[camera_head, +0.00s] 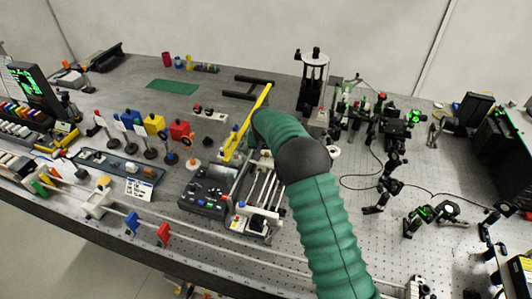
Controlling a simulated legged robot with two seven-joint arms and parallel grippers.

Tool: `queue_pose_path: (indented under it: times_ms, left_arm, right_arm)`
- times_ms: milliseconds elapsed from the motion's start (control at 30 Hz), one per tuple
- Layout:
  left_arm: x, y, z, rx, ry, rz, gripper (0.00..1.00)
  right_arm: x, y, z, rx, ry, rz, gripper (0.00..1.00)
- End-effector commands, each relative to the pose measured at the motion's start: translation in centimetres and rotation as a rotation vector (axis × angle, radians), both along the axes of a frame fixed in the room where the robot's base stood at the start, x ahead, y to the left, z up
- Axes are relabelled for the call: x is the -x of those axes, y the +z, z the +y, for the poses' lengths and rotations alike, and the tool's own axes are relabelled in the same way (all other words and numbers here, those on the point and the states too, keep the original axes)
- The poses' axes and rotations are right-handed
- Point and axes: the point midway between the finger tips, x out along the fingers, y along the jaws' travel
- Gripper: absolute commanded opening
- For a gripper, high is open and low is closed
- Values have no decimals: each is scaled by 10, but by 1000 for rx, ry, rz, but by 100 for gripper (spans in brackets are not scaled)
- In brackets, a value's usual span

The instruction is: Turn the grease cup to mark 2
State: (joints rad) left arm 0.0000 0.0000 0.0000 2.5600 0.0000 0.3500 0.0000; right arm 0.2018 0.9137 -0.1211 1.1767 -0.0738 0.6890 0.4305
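My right arm, in a green sleeve, comes up from the bottom of the head view and bends left over the middle of the bench. At its end is a yellow crossbar with two dark parallel fingers, my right gripper (230,86). The fingers stand apart with nothing visible between them. I cannot single out the grease cup or its marks; they are too small to tell or hidden behind the arm. Below the gripper are a dark control box (205,196) with a screen and buttons, and a railed mechanism (262,188) partly covered by my arm. My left gripper is not in view.
A green mat (172,87) lies at the back left. Coloured cards on stands (154,124) and a blue-grey tray (112,164) are on the left. Optics posts and cables crowd the right. A long rail runs along the front.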

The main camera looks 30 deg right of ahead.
Motion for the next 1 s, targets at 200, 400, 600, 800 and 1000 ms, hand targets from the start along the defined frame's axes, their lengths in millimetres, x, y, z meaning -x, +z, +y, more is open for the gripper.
queue_pose_path:
  times_ms: [200,400,600,800,1000]
  left_arm:
    - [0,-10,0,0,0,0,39]
    - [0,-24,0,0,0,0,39]
    - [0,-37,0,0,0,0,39]
    - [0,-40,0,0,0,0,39]
    - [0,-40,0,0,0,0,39]
  right_arm:
    - [3,8,4,0,1,0,39]
    - [37,6,29,-1,3,2,39]
    - [77,7,59,-1,3,2,39]
    - [97,8,73,-1,1,2,39]
    - [98,9,74,0,0,2,39]
